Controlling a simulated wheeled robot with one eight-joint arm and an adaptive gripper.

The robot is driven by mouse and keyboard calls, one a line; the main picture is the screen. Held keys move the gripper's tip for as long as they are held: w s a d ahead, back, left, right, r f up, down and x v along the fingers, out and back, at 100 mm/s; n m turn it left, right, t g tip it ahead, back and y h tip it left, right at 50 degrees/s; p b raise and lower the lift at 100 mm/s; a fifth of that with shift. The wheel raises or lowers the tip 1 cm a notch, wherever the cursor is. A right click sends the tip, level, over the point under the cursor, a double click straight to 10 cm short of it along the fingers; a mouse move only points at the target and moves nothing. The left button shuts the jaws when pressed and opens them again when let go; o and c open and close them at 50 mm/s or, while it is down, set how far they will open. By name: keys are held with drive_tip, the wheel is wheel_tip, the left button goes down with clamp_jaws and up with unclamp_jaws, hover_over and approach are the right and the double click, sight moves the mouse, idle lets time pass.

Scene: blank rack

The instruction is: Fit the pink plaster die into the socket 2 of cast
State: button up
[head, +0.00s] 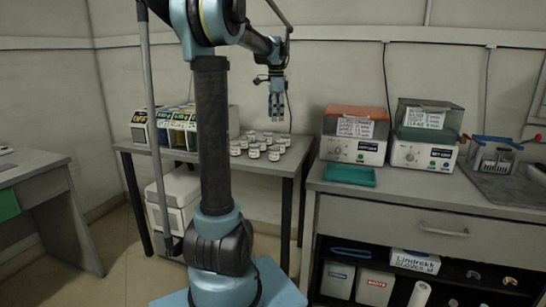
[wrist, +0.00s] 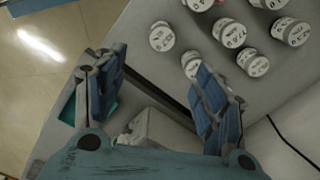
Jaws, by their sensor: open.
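I cannot make out the pink plaster die or the cast with its socket 2 in either view. My gripper (head: 276,107) hangs from the arm above the right part of the table with the white jars, fingers pointing down. In the wrist view my gripper (wrist: 161,60) shows two blue-padded fingers spread wide, with nothing held between them. White lidded jars (wrist: 234,36) with dark lettering stand beyond the fingertips. A small red spot shows at the top edge among the jars, too little to identify.
The jar table (head: 133,147) also holds boxes with coloured fronts (head: 178,128). A gap separates it from the right bench (head: 420,192), which carries a teal tray (head: 349,174), two lidded machines (head: 355,133) (head: 424,133) and a wire rack (head: 494,155). A white bin (head: 174,200) stands below.

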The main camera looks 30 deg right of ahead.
sight(274, 147)
wheel_tip(274, 147, down, 12)
drive_tip(key=shift+d+f, duration=0.1)
drive_tip(key=shift+w+a+f, duration=0.15)
drive_tip(key=shift+f, duration=1.15)
drive_tip(key=shift+w+a+f, duration=0.1)
drive_tip(key=shift+a+f, duration=0.05)
drive_tip(key=shift+f, duration=1.1)
drive_tip(key=c, duration=1.2)
